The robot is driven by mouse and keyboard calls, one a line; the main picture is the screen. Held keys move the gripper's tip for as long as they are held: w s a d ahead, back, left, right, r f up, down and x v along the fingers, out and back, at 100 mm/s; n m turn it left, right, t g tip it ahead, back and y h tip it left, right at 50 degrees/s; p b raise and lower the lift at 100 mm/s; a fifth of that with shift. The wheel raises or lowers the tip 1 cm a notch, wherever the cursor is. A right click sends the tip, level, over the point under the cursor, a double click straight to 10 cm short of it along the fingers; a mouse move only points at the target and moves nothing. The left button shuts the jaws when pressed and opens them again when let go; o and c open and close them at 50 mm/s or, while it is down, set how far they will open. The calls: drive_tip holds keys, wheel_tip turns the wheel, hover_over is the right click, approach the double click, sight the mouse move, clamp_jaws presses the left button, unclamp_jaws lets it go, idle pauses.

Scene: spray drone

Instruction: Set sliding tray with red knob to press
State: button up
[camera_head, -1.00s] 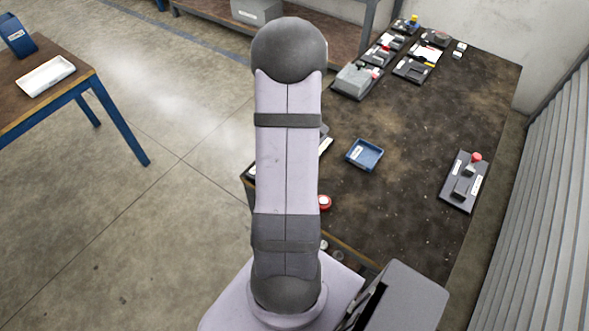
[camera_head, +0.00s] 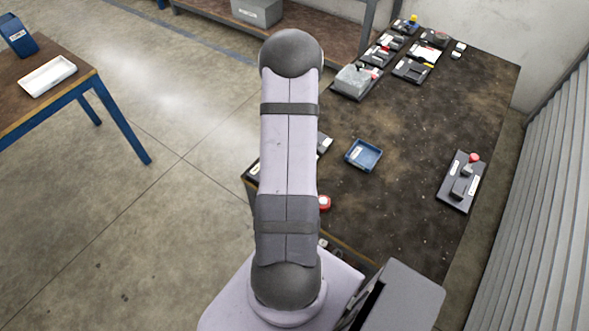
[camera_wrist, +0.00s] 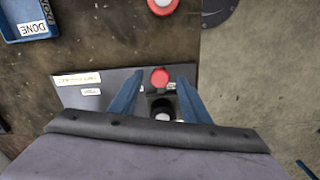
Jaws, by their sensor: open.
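A dark plate (camera_wrist: 105,88) with two pale labels lies near the table edge in the wrist view; I cannot read the labels surely. On it are a red knob (camera_wrist: 159,77) and a dark square tray piece (camera_wrist: 160,104) with a whitish round thing (camera_wrist: 162,117) inside. My gripper (camera_wrist: 159,80) is open, its two blue fingers on either side of the knob and tray piece. I cannot tell if they touch. My wrist hides the near part of the plate. In the head view my arm hides the gripper and most of this plate.
A blue bin labelled DONE (camera_wrist: 27,19) and a red button (camera_wrist: 162,4) are nearby. The head view shows another plate (camera_head: 452,197) with a red knob at the right, and several devices (camera_head: 412,70) at the far end. The table's middle is mostly clear.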

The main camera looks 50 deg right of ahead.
drive_tip(key=shift+f, duration=0.3)
clamp_jaws()
drive_tip(key=shift+d, duration=0.1)
drive_tip(key=d+b, duration=0.6)
drive_tip(key=d, duration=1.2)
drive_tip(key=shift+d+r, duration=0.1)
drive_tip(key=shift+d, duration=0.1)
